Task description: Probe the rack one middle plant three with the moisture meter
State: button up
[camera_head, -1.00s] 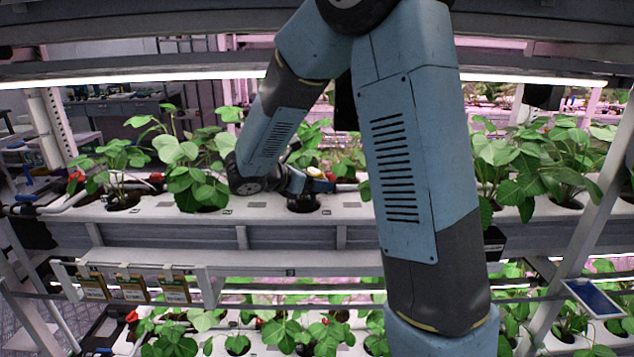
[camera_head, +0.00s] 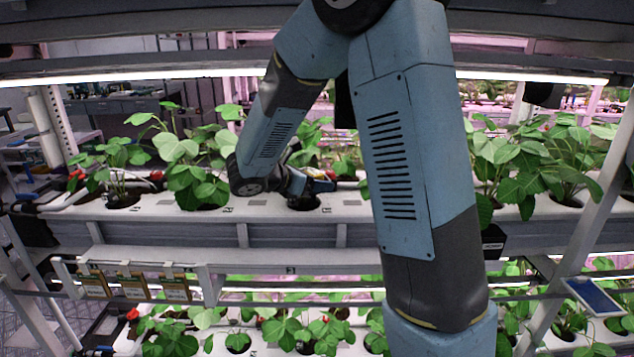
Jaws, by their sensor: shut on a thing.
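The middle shelf (camera_head: 345,208) of the rack is a white channel with leafy plants in round holes. My gripper (camera_head: 306,187) is low over the third visible hole from the left (camera_head: 303,203). Green leaves (camera_head: 312,140) rise behind my gripper. My arm hides part of them and the shelf to the right.
Leafy plants stand left (camera_head: 190,165) and right (camera_head: 500,165) of my gripper. A light bar (camera_head: 150,76) runs above the shelf. Small cards hang on a rail (camera_head: 135,287) at lower left. A lower shelf holds more plants (camera_head: 300,328). A slanted post (camera_head: 595,215) stands at right.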

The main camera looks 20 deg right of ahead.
aim_at(315, 171)
jog(key=shift+f, duration=1.35)
dwell(0.3)
jog(key=o, duration=1.3)
jog(key=shift+o, duration=0.3)
jog(key=shift+o, duration=0.6)
jog(key=shift+r, duration=2.95)
